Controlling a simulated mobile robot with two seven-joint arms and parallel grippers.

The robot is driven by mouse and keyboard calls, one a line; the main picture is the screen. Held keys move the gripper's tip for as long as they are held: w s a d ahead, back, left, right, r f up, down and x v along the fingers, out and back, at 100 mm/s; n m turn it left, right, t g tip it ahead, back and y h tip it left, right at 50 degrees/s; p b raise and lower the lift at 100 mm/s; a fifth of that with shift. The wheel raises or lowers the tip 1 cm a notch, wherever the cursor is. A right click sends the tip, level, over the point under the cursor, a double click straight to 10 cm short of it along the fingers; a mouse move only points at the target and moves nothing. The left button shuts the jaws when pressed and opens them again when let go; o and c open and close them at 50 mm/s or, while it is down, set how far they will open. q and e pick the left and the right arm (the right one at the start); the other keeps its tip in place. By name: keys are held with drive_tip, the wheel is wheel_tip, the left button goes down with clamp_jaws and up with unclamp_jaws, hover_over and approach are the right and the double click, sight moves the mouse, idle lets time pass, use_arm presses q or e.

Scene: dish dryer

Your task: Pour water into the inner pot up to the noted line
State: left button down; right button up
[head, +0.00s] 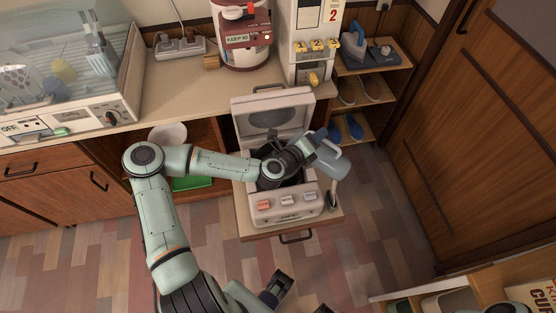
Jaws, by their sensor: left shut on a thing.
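A white rice cooker (261,209) stands on a pulled-out shelf with its lid (272,118) raised. Its dark inner pot (268,184) shows only in part, as my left arm crosses over it; the noted line and any water inside cannot be made out. My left gripper (305,150) is shut on a translucent blue-grey jug (331,162), at the right side of the cooker. The jug looks tilted; no stream of water can be seen. My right gripper (276,290) is low in the picture, apart from the cooker; its fingers are too unclear to judge.
A rice dispenser (311,40) and a red-and-white water boiler (242,35) stand on the counter (180,84) behind. A dish dryer (75,75) is at the left. A shelf with slippers (354,127) is at the right. The floor in front is clear.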

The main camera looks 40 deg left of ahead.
use_arm(q)
drive_tip(key=shift+s+a+f+n+t+b, duration=0.15)
drive_tip(key=shift+a+f+n+t+b, duration=0.3)
drive_tip(key=shift+b, duration=0.6)
idle(0.6)
drive_tip(key=shift+s+a+f+n+h+b, duration=0.15)
drive_tip(key=shift+a+f+n+h+b, duration=0.15)
drive_tip(key=shift+a+f+n, duration=0.25)
idle(0.9)
drive_tip(key=shift+r, duration=0.25)
